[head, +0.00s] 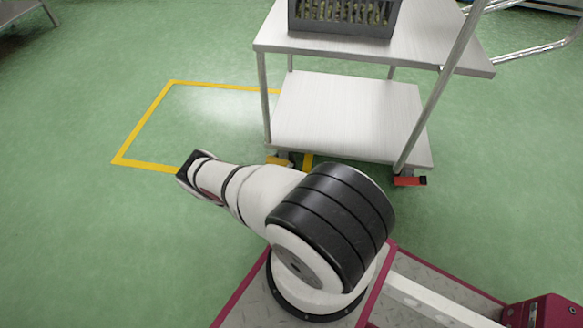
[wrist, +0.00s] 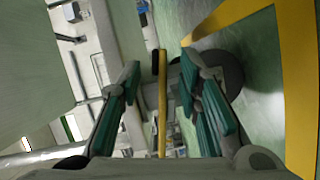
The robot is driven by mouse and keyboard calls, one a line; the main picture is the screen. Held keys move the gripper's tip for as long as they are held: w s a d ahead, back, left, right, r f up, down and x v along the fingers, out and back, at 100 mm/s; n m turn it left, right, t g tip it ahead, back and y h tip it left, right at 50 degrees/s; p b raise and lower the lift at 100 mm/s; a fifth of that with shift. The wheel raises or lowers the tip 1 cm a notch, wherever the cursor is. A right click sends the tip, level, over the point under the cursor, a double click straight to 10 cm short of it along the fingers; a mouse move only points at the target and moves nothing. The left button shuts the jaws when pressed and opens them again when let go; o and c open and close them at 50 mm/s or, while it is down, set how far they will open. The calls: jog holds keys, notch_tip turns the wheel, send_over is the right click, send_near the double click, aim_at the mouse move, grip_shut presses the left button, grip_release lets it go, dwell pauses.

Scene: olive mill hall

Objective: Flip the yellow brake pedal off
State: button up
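The yellow brake pedal (head: 278,161) is low at the near left caster of a metal cart, partly hidden behind my arm in the head view. In the wrist view, a thin yellow bar with a dark strip beside it, which looks like the pedal (wrist: 162,105) seen edge-on, stands in the gap between my fingers. My gripper (wrist: 160,62) is open, its two teal-padded fingers apart on either side of that bar. I see no clear contact, and the distance to it is hard to judge. The head view hides my fingers.
The cart's lower shelf (head: 345,115) is bare; a grey crate (head: 345,18) stands on its top. A red pedal (head: 410,181) is at the near right caster. Yellow floor tape (head: 145,121) marks open green floor to the left.

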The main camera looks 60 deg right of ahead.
jog(key=shift+d+f, duration=0.15)
jog(key=shift+d, duration=1.7)
grip_shut()
